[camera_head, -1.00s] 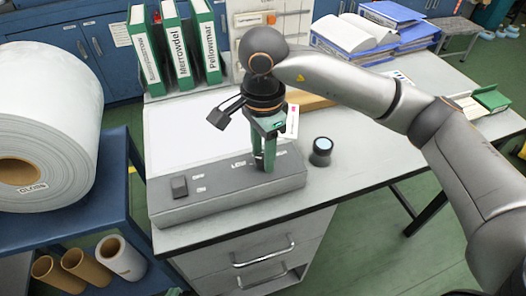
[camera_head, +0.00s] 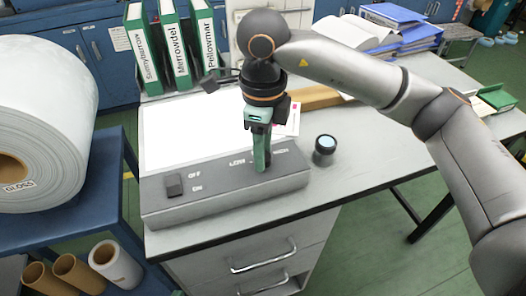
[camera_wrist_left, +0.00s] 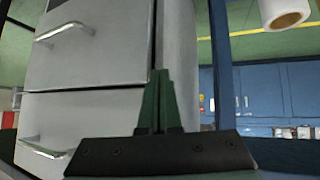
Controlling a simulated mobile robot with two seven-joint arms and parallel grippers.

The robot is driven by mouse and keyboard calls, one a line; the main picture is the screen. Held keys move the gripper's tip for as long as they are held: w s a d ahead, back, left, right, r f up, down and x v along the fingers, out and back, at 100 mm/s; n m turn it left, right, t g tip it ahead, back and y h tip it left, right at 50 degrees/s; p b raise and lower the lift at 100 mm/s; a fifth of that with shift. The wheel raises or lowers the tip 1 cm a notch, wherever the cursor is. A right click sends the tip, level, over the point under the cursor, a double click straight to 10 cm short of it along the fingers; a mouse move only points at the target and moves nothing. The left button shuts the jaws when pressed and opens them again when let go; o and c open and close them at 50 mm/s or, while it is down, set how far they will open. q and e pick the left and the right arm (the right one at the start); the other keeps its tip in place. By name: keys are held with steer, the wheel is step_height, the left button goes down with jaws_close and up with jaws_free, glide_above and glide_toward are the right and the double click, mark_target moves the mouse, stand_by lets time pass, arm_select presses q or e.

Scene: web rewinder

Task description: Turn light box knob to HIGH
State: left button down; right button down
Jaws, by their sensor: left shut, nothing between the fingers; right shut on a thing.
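The light box has a grey control bar (camera_head: 215,194) along the desk's front, with a white panel (camera_head: 190,135) behind it. A dark rocker switch (camera_head: 174,184) sits at its left, beside OFF and ON marks. My right gripper (camera_head: 261,166) points down at the bar's right part, between the LOW mark (camera_head: 237,162) and the HIGH mark (camera_head: 281,151). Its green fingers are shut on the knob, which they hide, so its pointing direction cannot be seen. My left gripper (camera_wrist_left: 160,100) is shut and empty before the drawers in the left wrist view.
A small dark round object with a pale top (camera_head: 325,148) stands right of the bar. Green binders (camera_head: 175,45) stand behind the panel. A large white roll (camera_head: 45,120) is at left. Drawers (camera_head: 250,255) are below the desk; its right front is clear.

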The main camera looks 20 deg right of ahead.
steer(key=m, duration=0.3)
steer(key=shift+b, duration=0.3)
steer(key=m, duration=0.2)
steer(key=shift+m+b, duration=0.3)
steer(key=m, duration=0.4)
steer(key=shift+b, duration=0.35)
steer(key=shift+m, duration=2.1)
steer(key=shift+c, duration=2.2)
jaws_free()
